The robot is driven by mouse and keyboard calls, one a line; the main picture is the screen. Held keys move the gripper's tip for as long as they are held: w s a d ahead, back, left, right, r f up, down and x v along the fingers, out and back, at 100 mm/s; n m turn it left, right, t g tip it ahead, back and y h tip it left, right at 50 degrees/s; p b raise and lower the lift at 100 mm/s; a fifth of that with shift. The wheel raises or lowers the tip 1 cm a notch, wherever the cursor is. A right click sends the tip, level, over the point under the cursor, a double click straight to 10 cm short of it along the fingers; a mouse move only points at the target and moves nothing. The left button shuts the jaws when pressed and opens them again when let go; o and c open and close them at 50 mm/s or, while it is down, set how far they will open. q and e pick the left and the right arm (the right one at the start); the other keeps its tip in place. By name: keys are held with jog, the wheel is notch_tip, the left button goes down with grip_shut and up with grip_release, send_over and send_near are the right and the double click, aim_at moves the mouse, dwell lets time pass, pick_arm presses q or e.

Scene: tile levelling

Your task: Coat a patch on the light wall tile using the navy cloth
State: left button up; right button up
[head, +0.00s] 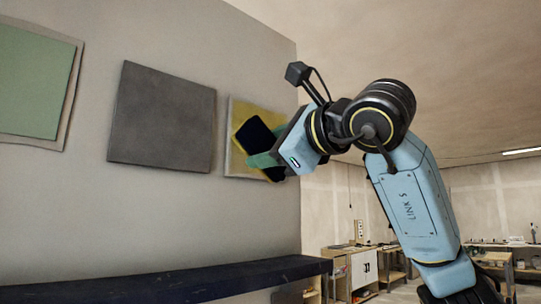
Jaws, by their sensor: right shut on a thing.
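A light-edged wall tile (234,163) with a yellow face hangs on the right part of the wall. The navy cloth (256,136), a dark flat pad, is in front of this tile and hides much of its middle and right side. My right gripper (264,159) is shut on the cloth, its green fingers across the cloth's lower part. The cloth looks close to the tile; I cannot tell whether it touches. My left gripper is not in view.
A dark grey tile (162,118) hangs in the middle of the wall. A green-faced tile with a beige border (72,98) is at the left, cut by the frame edge. A dark ledge (170,286) runs below. Workbenches (365,268) stand far back right.

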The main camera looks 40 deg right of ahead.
aim_at(232, 158)
jog(key=w+p, duration=0.1)
jog(key=w, duration=0.5)
jog(key=shift+a+p, duration=0.2)
jog(key=shift+p, duration=0.1)
jog(key=shift+w+a+p, duration=0.1)
jog(key=shift+w+p, duration=0.25)
jog(key=shift+w, duration=0.6)
dwell(0.6)
dwell(1.6)
